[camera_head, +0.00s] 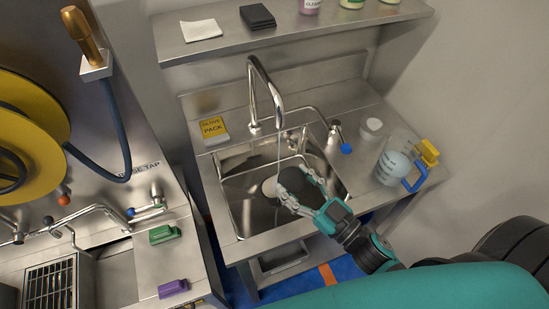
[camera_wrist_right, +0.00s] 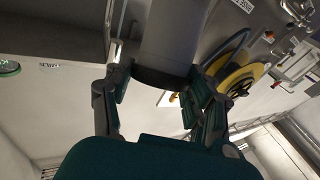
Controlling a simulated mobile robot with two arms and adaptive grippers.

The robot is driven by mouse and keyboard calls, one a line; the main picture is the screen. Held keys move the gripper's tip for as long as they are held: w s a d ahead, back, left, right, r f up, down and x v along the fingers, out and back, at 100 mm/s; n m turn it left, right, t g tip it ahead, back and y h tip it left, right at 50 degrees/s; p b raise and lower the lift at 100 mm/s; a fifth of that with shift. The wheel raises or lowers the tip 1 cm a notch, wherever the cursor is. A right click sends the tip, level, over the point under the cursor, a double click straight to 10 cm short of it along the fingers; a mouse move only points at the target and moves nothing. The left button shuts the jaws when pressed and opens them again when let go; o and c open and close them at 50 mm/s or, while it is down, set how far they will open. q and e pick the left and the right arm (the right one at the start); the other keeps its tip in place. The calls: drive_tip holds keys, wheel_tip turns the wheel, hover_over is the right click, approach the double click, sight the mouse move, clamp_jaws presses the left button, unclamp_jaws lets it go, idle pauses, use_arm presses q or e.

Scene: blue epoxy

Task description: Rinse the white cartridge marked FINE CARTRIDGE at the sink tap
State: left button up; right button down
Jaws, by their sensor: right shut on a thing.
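The steel sink (camera_head: 238,206) has a tall curved tap (camera_head: 256,92) over it. A thin streak like running water drops from the spout toward the held cartridge. My right gripper (camera_head: 292,186) is inside the sink opening, shut on the cartridge (camera_head: 270,187), which lies tilted under the spout. A pale round end and a dark part of it show; fingers hide some of it. In the right wrist view the cartridge (camera_wrist_right: 172,35) is a shaded grey cylinder with a dark band, between the fingers (camera_wrist_right: 158,85). No FINE CARTRIDGE marking is readable. My left gripper is out of view.
A tap lever with a blue end (camera_head: 346,149), a white pot (camera_head: 371,128) and a blue-handled jug (camera_head: 392,165) stand on the right. A shelf (camera_head: 300,32) hangs above. A yellow hose reel (camera_head: 40,130) is far left.

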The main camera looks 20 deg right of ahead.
drive_tip(key=shift+r, duration=0.1)
use_arm(q)
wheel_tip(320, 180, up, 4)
drive_tip(key=p, duration=0.4)
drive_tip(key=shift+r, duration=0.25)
use_arm(e)
drive_tip(key=s+a+r, duration=0.1)
drive_tip(key=s+r, duration=0.3)
drive_tip(key=shift+s+a, duration=0.3)
drive_tip(key=shift+s, duration=0.1)
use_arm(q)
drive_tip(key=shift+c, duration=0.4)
